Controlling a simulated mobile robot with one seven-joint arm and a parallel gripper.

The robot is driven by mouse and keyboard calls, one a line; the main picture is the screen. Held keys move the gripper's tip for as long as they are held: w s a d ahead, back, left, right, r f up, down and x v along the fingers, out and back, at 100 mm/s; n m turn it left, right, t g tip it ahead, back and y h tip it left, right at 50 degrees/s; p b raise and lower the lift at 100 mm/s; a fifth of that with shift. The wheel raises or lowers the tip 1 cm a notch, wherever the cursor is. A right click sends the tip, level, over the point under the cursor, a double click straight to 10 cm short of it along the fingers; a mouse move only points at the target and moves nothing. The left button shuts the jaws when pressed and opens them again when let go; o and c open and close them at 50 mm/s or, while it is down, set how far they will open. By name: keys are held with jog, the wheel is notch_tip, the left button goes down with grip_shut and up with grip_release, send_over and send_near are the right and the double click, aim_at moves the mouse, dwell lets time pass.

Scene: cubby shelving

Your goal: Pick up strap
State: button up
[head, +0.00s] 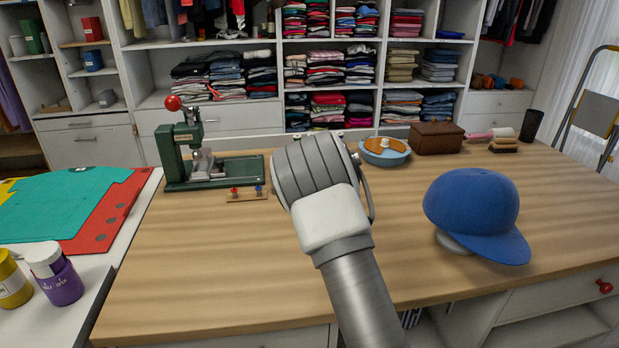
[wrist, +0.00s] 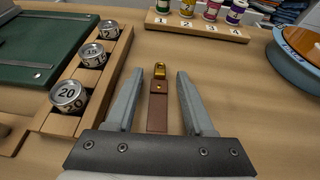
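The strap (wrist: 157,104) is a short brown leather piece with a brass buckle at its far end. It lies on the wooden table in the wrist view, pointing away from me. My gripper (wrist: 159,76) is open, with one grey finger on each side of the strap and a gap on both sides. In the head view my arm hides the strap and the gripper fingers.
A wooden rack (wrist: 112,60) with numbered metal weights stands close left of the gripper. A green press (head: 215,172) is beyond it. A rack of small jars (wrist: 198,27) stands ahead. A blue round dish (head: 385,155) and a blue cap (head: 472,205) are to the right.

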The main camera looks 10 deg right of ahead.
grip_shut()
jog(key=shift+r, duration=0.15)
